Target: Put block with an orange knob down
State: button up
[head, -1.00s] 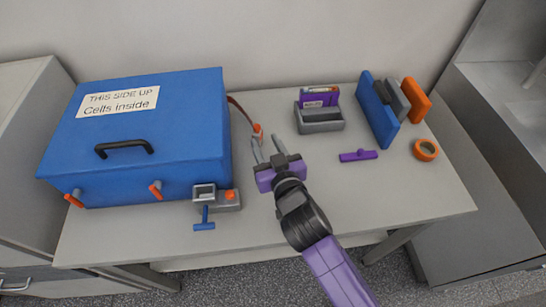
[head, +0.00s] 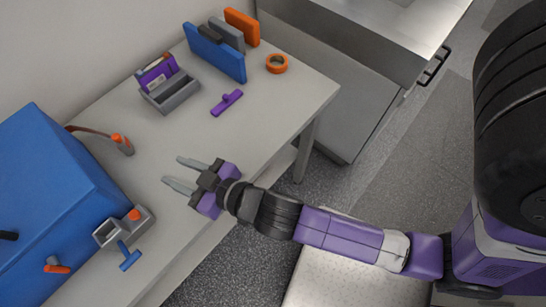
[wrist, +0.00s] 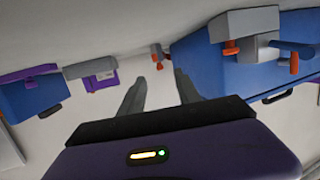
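The block with an orange knob (head: 138,217) is a small grey block on the table, close to the front of the blue box. A grey square socket and a blue T-shaped handle (head: 129,257) adjoin it. In the wrist view the block (wrist: 248,22) shows at the upper right, apart from my fingers. My gripper (head: 174,170) is to the right of the block in the head view, above the table near its front edge. Its two grey fingers are spread with nothing between them; they also show in the wrist view (wrist: 158,82).
The blue box (head: 55,190) fills the table's left side. A strap with an orange end (head: 121,141) lies by it. A grey holder (head: 172,95), a purple handle (head: 227,102), upright panels (head: 215,52) and an orange ring (head: 277,63) stand farther back. The middle of the table is clear.

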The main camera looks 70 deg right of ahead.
jog(key=d+v, duration=0.2)
jog(key=v, duration=1)
jog(key=d+v, duration=0.2)
jog(key=v, duration=1.1)
jog(key=shift+s+n+g+y, duration=0.3)
jog(key=shift+s+y, duration=0.1)
jog(key=shift+d, duration=0.1)
jog(key=shift+c, duration=0.7)
